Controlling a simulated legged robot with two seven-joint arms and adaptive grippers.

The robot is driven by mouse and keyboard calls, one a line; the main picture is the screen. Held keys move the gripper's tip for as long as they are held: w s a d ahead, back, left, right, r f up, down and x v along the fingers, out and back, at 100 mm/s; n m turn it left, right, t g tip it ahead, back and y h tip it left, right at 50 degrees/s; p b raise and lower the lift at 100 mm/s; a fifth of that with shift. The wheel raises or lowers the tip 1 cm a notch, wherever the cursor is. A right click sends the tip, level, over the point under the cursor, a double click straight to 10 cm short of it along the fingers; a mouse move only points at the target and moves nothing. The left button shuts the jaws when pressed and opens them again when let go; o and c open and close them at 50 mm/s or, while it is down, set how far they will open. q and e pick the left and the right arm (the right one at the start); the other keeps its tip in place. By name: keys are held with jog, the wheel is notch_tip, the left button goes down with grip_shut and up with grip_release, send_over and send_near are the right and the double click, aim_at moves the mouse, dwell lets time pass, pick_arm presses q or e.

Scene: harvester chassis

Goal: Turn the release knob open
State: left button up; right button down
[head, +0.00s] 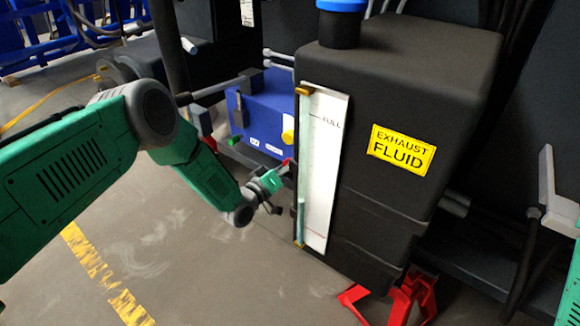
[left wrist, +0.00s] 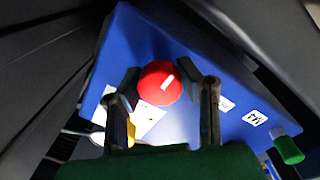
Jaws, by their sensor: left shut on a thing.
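The round red release knob (left wrist: 158,84) with a white line mark sits on the face of a blue box (left wrist: 130,45). In the left wrist view my left gripper (left wrist: 169,84) has one dark finger on each side of the knob and is shut on it. The white line runs at a slant near the knob's right side. In the head view the blue box (head: 262,112) stands behind the black tank, and my left gripper (head: 277,178) reaches its front, with a bit of red showing at the fingers.
A black exhaust fluid tank (head: 400,80) with a blue cap (head: 341,6) and a level gauge (head: 322,165) stands close to the right of my left gripper. Red stands (head: 405,298) are below it. A green knob (left wrist: 288,150) is on the box's right. The floor at front is clear.

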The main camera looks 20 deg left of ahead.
pick_arm(q)
jog(key=shift+s+f, duration=0.25)
jog(key=shift+f, duration=0.15)
jog(key=o, duration=1.2)
jog(key=shift+c, duration=0.2)
jog(key=shift+w+a+r, duration=0.1)
jog(key=shift+r, duration=0.15)
jog(key=v, duration=1.2)
